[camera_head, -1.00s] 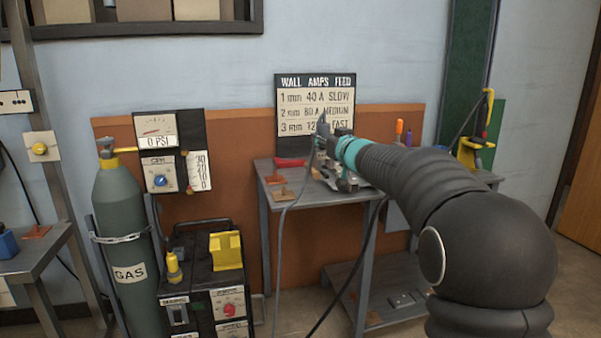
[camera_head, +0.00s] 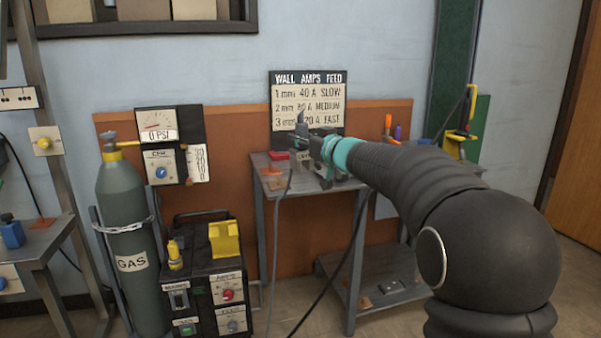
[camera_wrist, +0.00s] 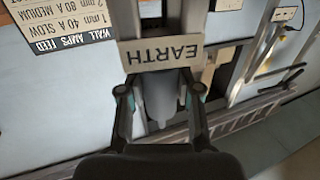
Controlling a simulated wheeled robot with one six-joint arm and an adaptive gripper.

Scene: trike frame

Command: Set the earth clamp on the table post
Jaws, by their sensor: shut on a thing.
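My gripper (camera_head: 318,148) is above the small grey welding table (camera_head: 320,190), in front of the amps sign. In the wrist view my gripper (camera_wrist: 160,98) has its two fingers closed on either side of a grey, rounded body, which I take as the earth clamp (camera_wrist: 160,100). In the head view the dark grey clamp (camera_head: 300,130) stands out past the gripper's tip, with a cable (camera_head: 277,230) hanging below towards the floor. An EARTH label (camera_wrist: 160,52) shows upside down just beyond the fingers; what it is fixed to is unclear. The table post is not clearly distinguishable.
A WALL AMPS FEED sign (camera_head: 308,100) stands behind the table. A red item (camera_head: 280,156) lies at the table's left rear. A welder box (camera_head: 205,280) and a GAS cylinder (camera_head: 130,240) stand to the left. A dark cable (camera_head: 335,275) hangs near the table's front leg.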

